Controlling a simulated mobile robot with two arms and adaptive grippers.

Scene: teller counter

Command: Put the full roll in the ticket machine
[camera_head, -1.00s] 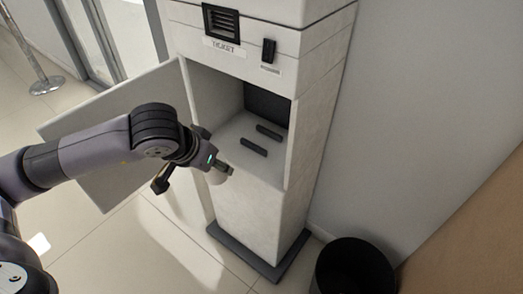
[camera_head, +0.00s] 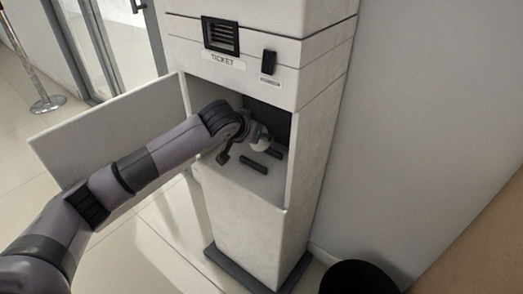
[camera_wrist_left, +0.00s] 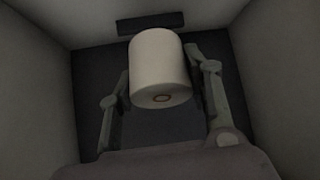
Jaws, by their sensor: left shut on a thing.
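The white ticket machine (camera_head: 237,215) stands in the middle of the head view with its compartment door (camera_head: 105,130) swung open to the left. My left gripper (camera_head: 259,146) is inside the open compartment, shut on the white roll (camera_head: 262,144). The wrist view shows the roll (camera_wrist_left: 158,65) between the two fingers, its cored end facing the camera. My right gripper is not in view.
The compartment walls (camera_wrist_left: 270,60) stand close on both sides of the gripper. A black bin (camera_head: 360,278) is on the floor at the lower right, beside the machine's dark base. A stanchion (camera_head: 47,103) stands at the far left.

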